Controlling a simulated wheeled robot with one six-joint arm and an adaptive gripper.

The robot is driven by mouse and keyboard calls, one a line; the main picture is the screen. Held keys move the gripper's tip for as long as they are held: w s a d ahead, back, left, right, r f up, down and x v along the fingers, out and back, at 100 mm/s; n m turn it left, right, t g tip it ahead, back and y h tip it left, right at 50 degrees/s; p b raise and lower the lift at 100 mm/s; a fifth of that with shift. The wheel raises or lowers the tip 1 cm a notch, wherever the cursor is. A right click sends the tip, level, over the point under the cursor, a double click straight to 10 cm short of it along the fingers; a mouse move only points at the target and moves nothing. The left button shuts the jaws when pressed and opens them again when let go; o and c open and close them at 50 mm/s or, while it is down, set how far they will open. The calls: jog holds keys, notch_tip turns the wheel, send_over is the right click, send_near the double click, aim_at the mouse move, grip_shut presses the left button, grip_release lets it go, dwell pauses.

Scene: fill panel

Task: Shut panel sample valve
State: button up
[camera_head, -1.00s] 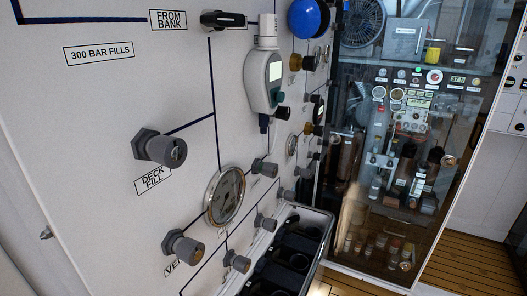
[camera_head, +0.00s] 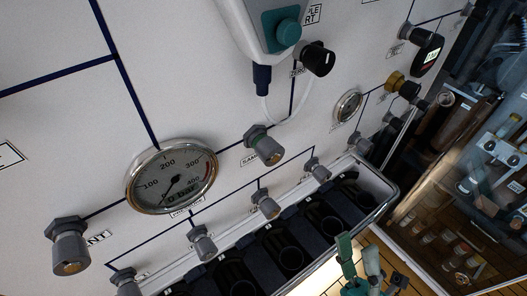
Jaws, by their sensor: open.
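What looks like my gripper (camera_head: 358,256), with green fingers, shows at the bottom edge. Its fingers are apart and empty, below and to the right of the knob, not touching it. The rest of it is cut off by the frame.
Grey knobs (camera_head: 203,243) line the panel above a dark rack with several round slots (camera_head: 289,257). A larger knob (camera_head: 70,246) is at the lower left. A black knob (camera_head: 318,58) and an analyser with a teal button (camera_head: 282,27) are above. A glass cabinet (camera_head: 480,190) stands right.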

jog(key=w+a+r+n+g+y, duration=0.2)
jog(key=r+n+g+y, duration=0.3)
jog(key=n+g+y, duration=0.75)
jog(key=w+a+r+n+g+y, duration=0.2)
jog(key=r+n+g+y, duration=0.3)
jog(key=n+g, duration=1.3)
jog(key=n+h, duration=0.9)
jog(key=n, duration=1.4)
send_near(259, 156)
jog(key=shift+t, duration=0.35)
jog(key=x, duration=1)
jog(key=shift+s+a+r, duration=0.1)
jog(key=shift+s+a, duration=0.15)
jog(key=shift+s, duration=0.05)
grip_shut()
